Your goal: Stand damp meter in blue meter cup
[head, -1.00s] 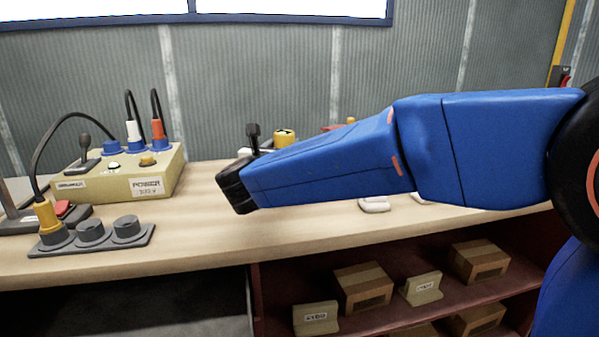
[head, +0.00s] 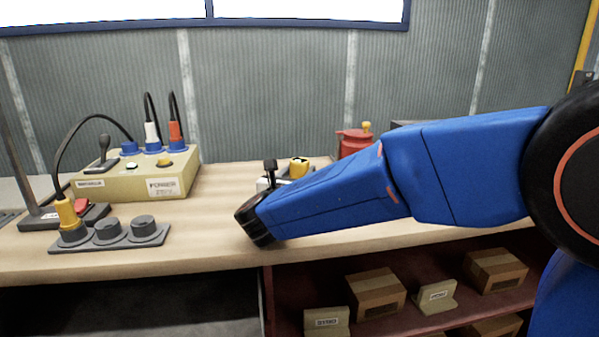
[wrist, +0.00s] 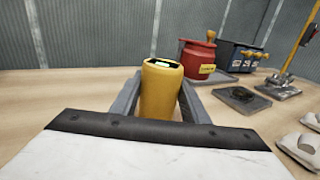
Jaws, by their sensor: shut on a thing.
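The damp meter is a yellow rounded body with a small greenish screen on its dark top. It stands nearly upright between the grey fingers of my gripper (wrist: 160,98) in the wrist view, where the meter (wrist: 160,92) is gripped. In the head view the meter (head: 299,167) shows just behind my blue forearm, which hides its lower part and most of my gripper. I cannot tell whether its base touches the bench. No blue meter cup can be made out for certain.
A red pot (wrist: 200,60) stands behind the meter to the right, with dark blue-fronted containers (wrist: 238,56) beyond. A dark tray (wrist: 241,100) and pale pieces (wrist: 300,146) lie at right. A power box (head: 130,180) and a grey socket strip (head: 110,237) are on the bench's left.

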